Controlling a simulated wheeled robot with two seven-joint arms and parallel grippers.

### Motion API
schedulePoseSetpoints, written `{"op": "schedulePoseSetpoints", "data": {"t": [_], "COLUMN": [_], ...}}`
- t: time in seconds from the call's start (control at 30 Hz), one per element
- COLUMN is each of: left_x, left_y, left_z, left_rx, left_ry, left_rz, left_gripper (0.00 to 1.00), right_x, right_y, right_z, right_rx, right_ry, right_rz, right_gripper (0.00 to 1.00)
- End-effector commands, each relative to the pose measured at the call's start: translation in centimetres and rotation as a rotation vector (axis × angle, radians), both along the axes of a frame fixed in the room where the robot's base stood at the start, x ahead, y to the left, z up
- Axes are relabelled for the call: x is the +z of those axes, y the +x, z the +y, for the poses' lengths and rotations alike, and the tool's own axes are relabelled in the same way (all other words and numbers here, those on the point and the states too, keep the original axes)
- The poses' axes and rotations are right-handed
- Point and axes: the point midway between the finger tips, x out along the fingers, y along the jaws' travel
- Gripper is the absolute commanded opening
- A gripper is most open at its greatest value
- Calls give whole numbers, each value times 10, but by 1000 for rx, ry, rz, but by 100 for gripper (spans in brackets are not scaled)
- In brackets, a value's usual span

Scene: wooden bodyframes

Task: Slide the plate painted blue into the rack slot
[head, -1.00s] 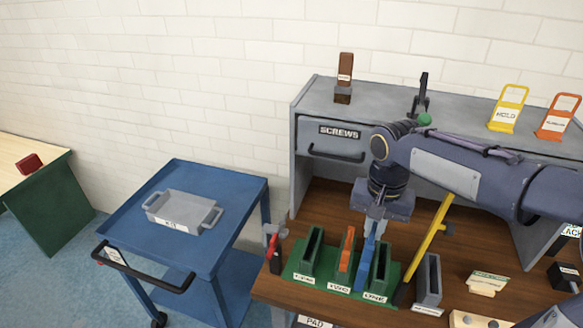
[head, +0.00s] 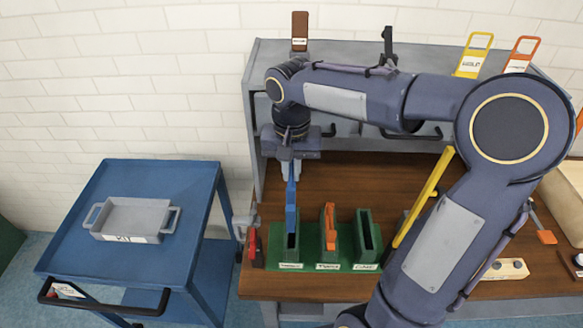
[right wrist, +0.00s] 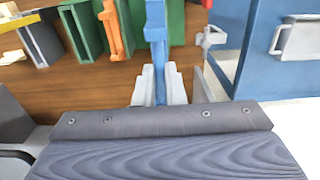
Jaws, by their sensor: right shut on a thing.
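The plate painted blue (head: 291,207) hangs upright from my right gripper (head: 290,172), which is shut on its upper end. The plate also shows between the fingers in the right wrist view (right wrist: 156,35). The green rack (head: 309,262) stands on the wooden bench with slots in a row. The plate's lower end is at the mouth of the left slot (head: 291,250); I cannot tell whether it has entered. An orange plate (head: 330,228) stands in the middle slot. The right slot (head: 367,236) is empty. My left gripper is not in view.
A red clamp-like tool (head: 253,246) stands just left of the rack. A yellow bar (head: 424,197) leans right of it, close to my arm. A blue cart (head: 80,225) with a grey kit tray (head: 134,216) stands left. A grey shelf unit rises behind.

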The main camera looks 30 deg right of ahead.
Motion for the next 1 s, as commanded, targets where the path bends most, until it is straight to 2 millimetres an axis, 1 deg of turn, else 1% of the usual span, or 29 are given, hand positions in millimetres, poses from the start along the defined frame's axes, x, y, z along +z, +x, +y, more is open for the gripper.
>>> {"op": "schedulePoseSetpoints", "data": {"t": [0.27, 0.6, 0.77, 1.0], "left_x": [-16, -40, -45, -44], "left_y": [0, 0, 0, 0], "left_z": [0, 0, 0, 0], "left_rx": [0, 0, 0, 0], "left_ry": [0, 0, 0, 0], "left_rz": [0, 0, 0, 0], "left_gripper": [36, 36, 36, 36], "right_x": [-19, -51, -58, -58], "right_y": [0, 0, 0, 0], "right_z": [0, 0, 0, 0], "right_rx": [0, 0, 0, 0], "right_ry": [0, 0, 0, 0], "right_rz": [1, 0, 0, 0], "right_gripper": [0, 0, 0, 0]}}
